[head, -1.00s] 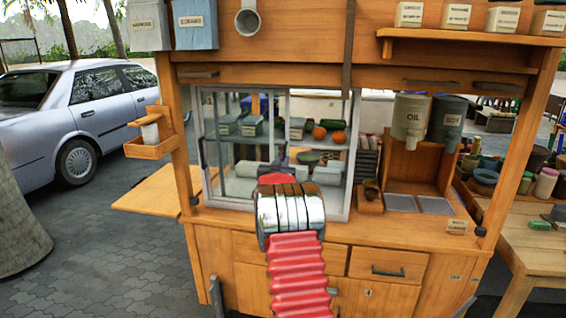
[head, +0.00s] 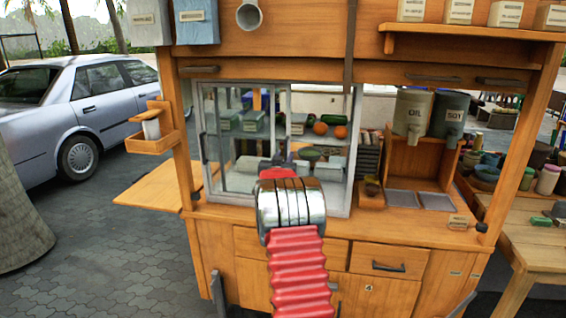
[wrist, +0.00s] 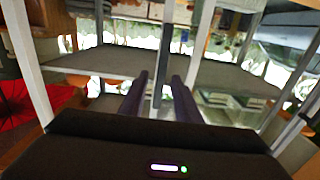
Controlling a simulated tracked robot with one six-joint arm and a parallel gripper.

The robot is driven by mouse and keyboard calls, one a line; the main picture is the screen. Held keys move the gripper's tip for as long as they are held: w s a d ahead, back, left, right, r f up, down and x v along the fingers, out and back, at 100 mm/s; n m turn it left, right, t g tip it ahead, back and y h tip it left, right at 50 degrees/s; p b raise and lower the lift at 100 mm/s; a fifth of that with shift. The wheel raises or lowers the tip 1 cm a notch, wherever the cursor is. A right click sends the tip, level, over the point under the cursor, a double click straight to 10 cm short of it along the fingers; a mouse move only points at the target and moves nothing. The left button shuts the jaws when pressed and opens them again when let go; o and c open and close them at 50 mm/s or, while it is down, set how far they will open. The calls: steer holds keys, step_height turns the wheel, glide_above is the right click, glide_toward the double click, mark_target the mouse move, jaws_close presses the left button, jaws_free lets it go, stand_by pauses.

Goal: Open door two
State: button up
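The glass cabinet (head: 347,180) on the cart counter has pale-framed panes, with a dark vertical handle (head: 204,147) at its left. No number two is legible on it. My gripper shows in the wrist view (wrist: 160,78), with two dark fingers apart and a pale vertical frame bar (wrist: 163,50) between or behind them. I cannot tell whether they touch it. In the head view my red-sleeved arm hides most of the gripper, which is in front of the cabinet's middle.
Food and trays stand inside behind the glass. Below the counter are a drawer with a dark handle (head: 388,267) and a panel labelled 4 (head: 369,288). OIL (head: 412,112) and SOY (head: 448,118) dispensers stand right. A side table (head: 540,250) is at far right.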

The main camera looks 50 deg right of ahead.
steer(key=v, duration=1.3)
steer(key=shift+a, duration=0.35)
steer(key=shift+f, duration=0.15)
